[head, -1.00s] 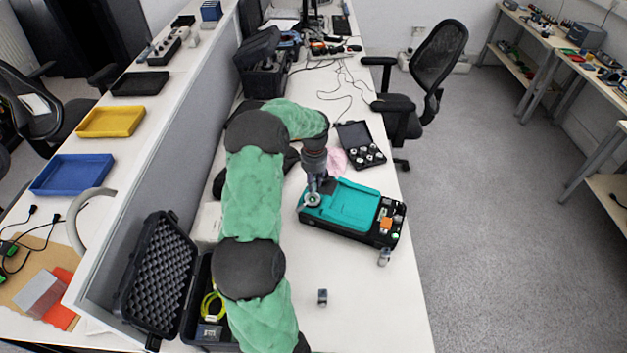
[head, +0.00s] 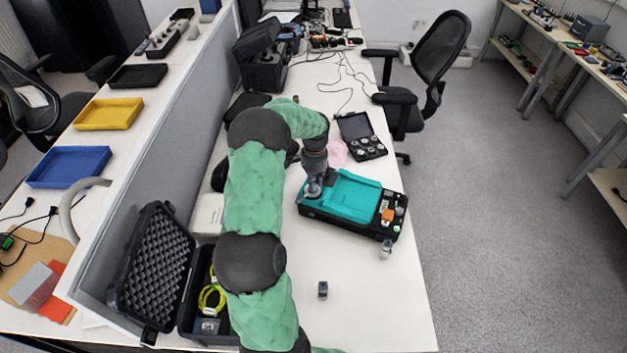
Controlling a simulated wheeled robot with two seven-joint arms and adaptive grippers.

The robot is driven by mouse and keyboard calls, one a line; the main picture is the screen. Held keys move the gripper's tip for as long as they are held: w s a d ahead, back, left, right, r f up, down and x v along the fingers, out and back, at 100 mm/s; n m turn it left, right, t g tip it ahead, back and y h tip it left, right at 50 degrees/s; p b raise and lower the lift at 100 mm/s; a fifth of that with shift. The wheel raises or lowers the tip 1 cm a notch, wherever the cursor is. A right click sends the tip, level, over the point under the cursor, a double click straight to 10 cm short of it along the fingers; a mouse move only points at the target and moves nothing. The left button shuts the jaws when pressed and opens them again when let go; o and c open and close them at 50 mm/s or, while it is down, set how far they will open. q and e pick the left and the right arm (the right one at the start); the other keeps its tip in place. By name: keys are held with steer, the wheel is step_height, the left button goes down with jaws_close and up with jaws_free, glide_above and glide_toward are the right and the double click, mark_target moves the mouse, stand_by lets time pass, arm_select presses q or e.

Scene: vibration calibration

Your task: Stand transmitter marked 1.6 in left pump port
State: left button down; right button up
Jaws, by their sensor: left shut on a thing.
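The teal-topped black pump unit (head: 350,198) lies on the white bench. My left gripper (head: 314,183) points down at its left end, shut on a small grey transmitter (head: 313,190). The transmitter is upright over the round port at that end. The gripper and transmitter cover the port, so I cannot tell whether it is seated or just above. Its marking is not readable. A similar small grey part (head: 322,290) stands on the bench in front, and another (head: 385,249) stands by the pump's near right corner. My right gripper is not in view.
An open black case (head: 362,137) with several round silver parts lies behind the pump. A foam-lined black case (head: 155,265) stands open at the front left, beside the grey divider (head: 180,130). The bench in front of the pump is mostly clear.

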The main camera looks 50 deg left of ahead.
arm_select(q)
steer(key=shift+f, duration=0.2)
stand_by(0.5)
steer(key=c, duration=0.9)
jaws_free()
step_height(320, 180, up, 12)
steer(key=shift+w, duration=0.15)
